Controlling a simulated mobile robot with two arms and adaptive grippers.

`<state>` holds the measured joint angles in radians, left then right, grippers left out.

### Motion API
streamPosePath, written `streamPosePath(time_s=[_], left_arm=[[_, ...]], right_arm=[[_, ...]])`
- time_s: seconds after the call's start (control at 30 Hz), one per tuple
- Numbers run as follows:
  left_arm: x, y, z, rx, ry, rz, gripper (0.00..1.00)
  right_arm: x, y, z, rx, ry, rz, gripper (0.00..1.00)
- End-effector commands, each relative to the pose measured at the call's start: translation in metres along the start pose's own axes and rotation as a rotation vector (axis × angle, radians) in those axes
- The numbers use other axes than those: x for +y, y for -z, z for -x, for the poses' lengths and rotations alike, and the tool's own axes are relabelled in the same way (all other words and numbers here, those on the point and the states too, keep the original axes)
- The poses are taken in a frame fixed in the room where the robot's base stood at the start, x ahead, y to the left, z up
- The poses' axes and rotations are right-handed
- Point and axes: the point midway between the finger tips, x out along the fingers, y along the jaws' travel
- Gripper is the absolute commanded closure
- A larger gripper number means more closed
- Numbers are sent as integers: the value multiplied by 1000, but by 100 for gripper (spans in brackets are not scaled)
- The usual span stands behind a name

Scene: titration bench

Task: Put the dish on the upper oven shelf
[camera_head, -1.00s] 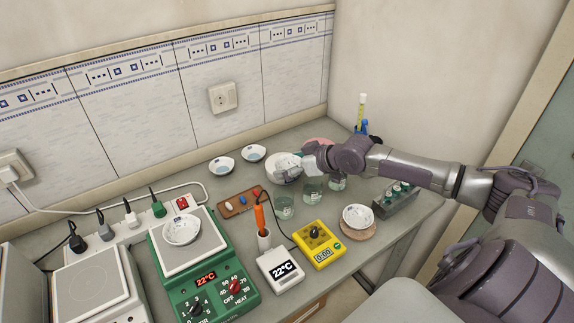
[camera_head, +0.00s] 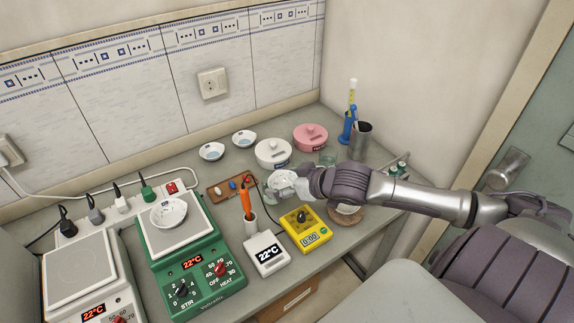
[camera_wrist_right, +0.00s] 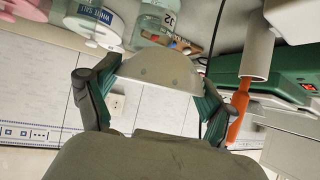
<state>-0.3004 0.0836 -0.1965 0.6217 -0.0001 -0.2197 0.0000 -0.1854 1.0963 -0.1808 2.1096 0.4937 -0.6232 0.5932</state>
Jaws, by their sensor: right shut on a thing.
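My right gripper (camera_head: 300,181) is shut on a small white dish (camera_head: 282,184) and holds it above the bench, left of my right forearm. In the right wrist view the dish (camera_wrist_right: 160,72) is a pale, rounded bowl between the two fingers of the gripper (camera_wrist_right: 158,92). Another white dish (camera_head: 169,213) sits on the green hotplate stirrer (camera_head: 186,240). Two more white dishes (camera_head: 212,151) (camera_head: 244,138) stand near the wall. I see no oven or oven shelf. My left gripper is not in view.
A white lidded pot (camera_head: 273,153) and a pink lidded pot (camera_head: 311,137) stand behind the gripper. Glass beakers are near it, partly hidden. An orange probe (camera_head: 246,205) stands upright to its left, and a yellow timer (camera_head: 305,228) lies in front. My forearm partly covers a cork mat (camera_head: 344,217).

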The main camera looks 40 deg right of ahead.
Motion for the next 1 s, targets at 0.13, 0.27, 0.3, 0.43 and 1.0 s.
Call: streamPosePath(time_s=[0.13,0.27,0.3,0.43,1.0], left_arm=[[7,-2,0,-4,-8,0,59],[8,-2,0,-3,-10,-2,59],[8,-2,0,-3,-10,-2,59],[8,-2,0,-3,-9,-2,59],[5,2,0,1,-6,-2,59]], right_arm=[[-55,-27,22,2,-42,-57,57],[-96,-49,39,-1,-90,-89,57],[-107,-55,43,-2,-104,-97,57],[-138,-71,56,-4,-141,-117,57],[-170,-87,69,-2,-181,-135,57]])
